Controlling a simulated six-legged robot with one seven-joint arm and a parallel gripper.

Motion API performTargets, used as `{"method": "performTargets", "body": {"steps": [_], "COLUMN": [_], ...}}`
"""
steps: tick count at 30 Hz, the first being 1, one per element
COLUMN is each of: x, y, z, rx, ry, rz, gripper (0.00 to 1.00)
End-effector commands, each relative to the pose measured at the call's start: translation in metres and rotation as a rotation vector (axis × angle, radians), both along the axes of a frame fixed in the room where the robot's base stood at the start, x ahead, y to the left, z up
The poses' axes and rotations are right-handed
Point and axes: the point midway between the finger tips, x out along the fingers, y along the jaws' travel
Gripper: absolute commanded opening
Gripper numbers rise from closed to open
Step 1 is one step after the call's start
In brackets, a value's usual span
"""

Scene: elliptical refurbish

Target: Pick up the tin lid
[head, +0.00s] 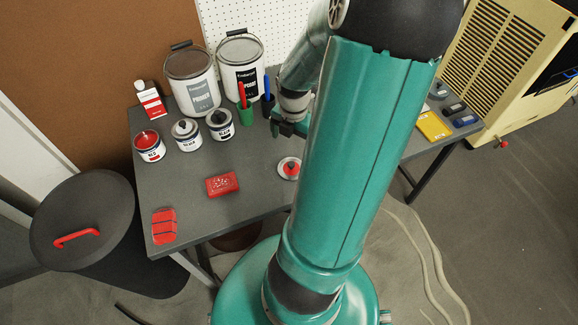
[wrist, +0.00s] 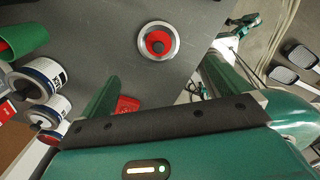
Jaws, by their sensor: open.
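The tin lid (head: 289,168) lies flat on the grey workbench, near its front edge, just left of my arm. It is a round silver disc with a red middle and a dark knob. In the wrist view the lid (wrist: 144,52) is beyond the fingertips, near the top middle. My gripper (wrist: 172,88) is open, with its two green fingers spread wide and nothing between them. In the head view my gripper (head: 287,127) is over the bench behind the lid, partly hidden by my arm.
An open red tin (head: 149,146), two knobbed tins (head: 186,135) (head: 220,125) and large paint cans (head: 193,82) stand at the back left. A green cup (head: 246,115) holds a red-handled tool. A red box (head: 222,184) and a red striped item (head: 164,226) lie in front. Bare bench surrounds the lid.

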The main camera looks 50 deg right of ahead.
Motion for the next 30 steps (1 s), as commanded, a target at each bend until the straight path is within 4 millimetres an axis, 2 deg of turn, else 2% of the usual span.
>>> {"method": "performTargets", "body": {"steps": [9,17,25,30], "x": [0.001,0.003,0.006,0.006], "y": [0.002,0.003,0.004,0.003], "z": [-0.056,-0.077,-0.115,-0.122], "rx": [0.004,0.003,0.003,-0.001], "ry": [0.001,0.000,0.002,0.000], "rz": [0.002,0.002,0.004,0.001], "gripper": [1.00,1.00,1.00,1.00]}}
